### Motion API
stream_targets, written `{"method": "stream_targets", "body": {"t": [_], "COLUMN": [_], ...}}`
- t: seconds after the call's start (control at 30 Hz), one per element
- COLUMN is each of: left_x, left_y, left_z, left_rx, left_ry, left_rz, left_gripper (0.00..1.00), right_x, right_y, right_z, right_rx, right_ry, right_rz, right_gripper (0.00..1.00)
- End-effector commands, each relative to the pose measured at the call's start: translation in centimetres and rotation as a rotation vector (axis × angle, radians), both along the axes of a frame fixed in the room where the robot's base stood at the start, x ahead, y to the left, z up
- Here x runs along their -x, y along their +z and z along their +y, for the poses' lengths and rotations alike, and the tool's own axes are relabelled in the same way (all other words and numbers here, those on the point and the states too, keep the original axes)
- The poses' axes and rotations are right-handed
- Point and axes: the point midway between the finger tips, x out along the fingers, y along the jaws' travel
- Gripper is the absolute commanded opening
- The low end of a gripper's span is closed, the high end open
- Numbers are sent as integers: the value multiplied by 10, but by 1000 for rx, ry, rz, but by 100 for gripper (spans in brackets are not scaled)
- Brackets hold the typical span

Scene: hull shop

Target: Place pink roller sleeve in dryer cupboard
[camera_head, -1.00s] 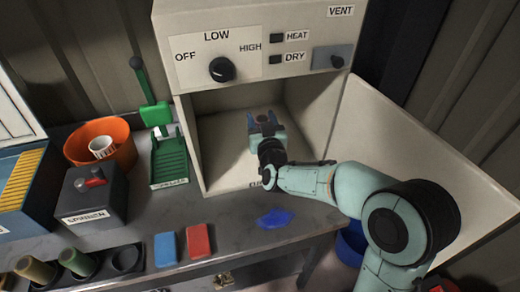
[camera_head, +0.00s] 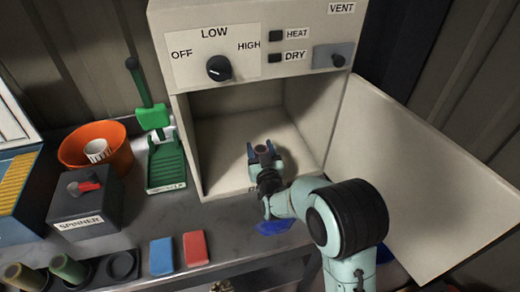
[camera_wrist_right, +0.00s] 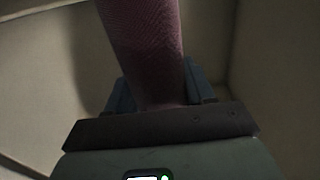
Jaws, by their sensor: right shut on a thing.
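The pink roller sleeve (camera_wrist_right: 146,45) stands between the fingers of my right gripper in the right wrist view, with cupboard walls around it. In the head view only the end of the sleeve (camera_head: 262,149) shows, dark and small. My right gripper (camera_head: 265,154) is shut on the sleeve, inside the dryer cupboard (camera_head: 183,140) near its front opening. The cupboard's door (camera_head: 400,180) stands wide open to the right. Whether the sleeve touches the cupboard floor cannot be told. My left gripper is not in view.
Left of the cupboard stand a green tray (camera_head: 166,165), an orange bucket (camera_head: 118,151) with a white roll, and a spinner box (camera_head: 85,200). Blue (camera_head: 161,256) and red (camera_head: 195,248) blocks lie in front. A blue piece (camera_head: 273,227) lies below the opening.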

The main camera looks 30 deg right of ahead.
Motion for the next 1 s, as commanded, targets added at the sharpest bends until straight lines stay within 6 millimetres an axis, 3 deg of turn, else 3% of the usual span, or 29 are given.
{"method": "stream_targets", "body": {"t": [0.13,0.17,0.2,0.23,0.63,1.0], "left_x": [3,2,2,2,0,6], "left_y": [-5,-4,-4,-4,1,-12], "left_z": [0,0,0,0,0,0], "left_rx": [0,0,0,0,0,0], "left_ry": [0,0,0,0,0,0], "left_rz": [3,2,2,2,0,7], "left_gripper": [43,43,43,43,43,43], "right_x": [0,0,0,0,2,74], "right_y": [-4,-4,-3,-3,2,0], "right_z": [0,0,0,0,1,24], "right_rx": [0,0,0,0,-2,-6], "right_ry": [0,0,-1,-1,0,1], "right_rz": [0,1,1,1,-1,0], "right_gripper": [24,60,72,78,78,78]}}
